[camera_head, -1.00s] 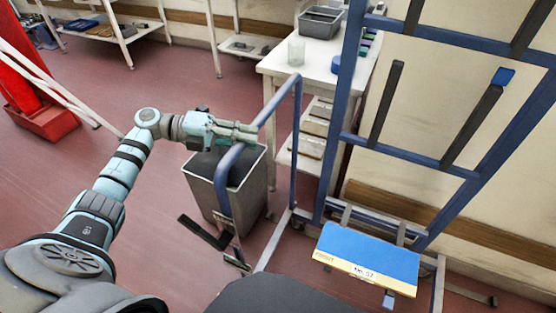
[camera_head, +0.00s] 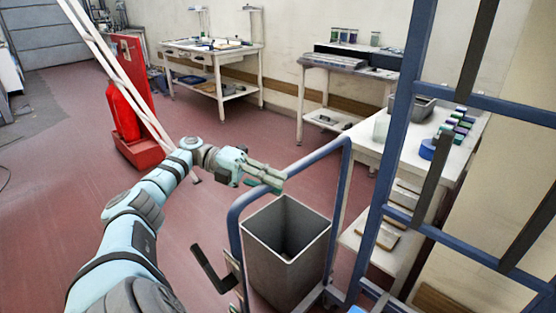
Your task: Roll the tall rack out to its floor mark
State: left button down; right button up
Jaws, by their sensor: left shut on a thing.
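The tall rack is a blue tubular frame (camera_head: 387,170) with dark slanted arms, standing at the right. A lower blue handle loop (camera_head: 345,170) sticks out from its near left side. My left gripper (camera_head: 266,179) is shut on the upper rail of this loop, near its bend. The rack's top and most of its base are outside the picture. I see no floor mark in view. My right gripper is not in view.
A grey bin (camera_head: 287,250) stands behind the handle loop. A white table (camera_head: 460,150) with a grey tub stands close behind the rack. A fire extinguisher (camera_head: 124,112) on a red stand is at the left, with pale poles before it. Benches line the back wall; red floor at left is open.

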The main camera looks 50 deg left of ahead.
pick_arm(q)
jog(key=c, duration=1.6)
grip_release()
jog(key=shift+a, duration=0.15)
jog(key=shift+o, duration=0.9)
jog(key=shift+a, duration=0.15)
